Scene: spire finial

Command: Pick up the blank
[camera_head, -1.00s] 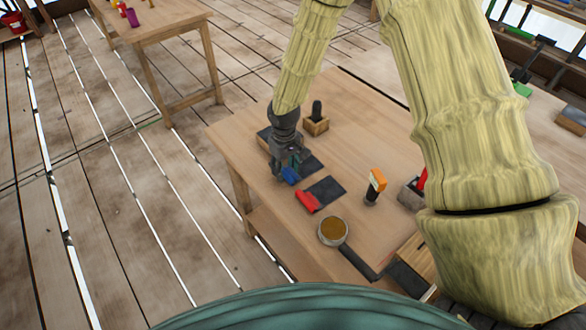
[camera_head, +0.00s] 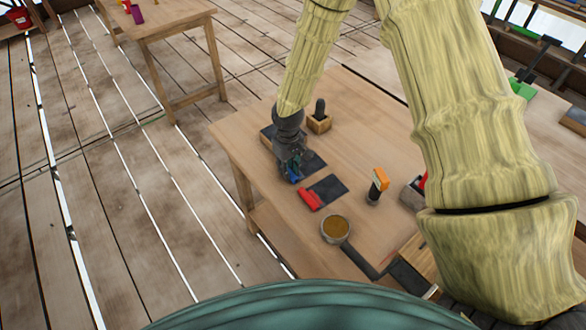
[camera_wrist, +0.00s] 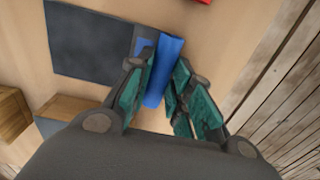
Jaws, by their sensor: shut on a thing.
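The blank looks like a blue block (camera_wrist: 163,72), long and narrow, between the teal finger pads in the wrist view. My gripper (camera_wrist: 167,78) is shut on it. In the head view my gripper (camera_head: 292,174) points down at the table near its left edge, and only a little blue shows between the fingers. I cannot tell whether the block still touches the table.
A red piece (camera_head: 310,199) lies beside a dark mat (camera_head: 328,188) to the right. A round tin (camera_head: 335,229), an orange-topped tool (camera_head: 379,182) and a small wooden box (camera_head: 319,123) stand on the table (camera_head: 365,130). The table's left edge is close.

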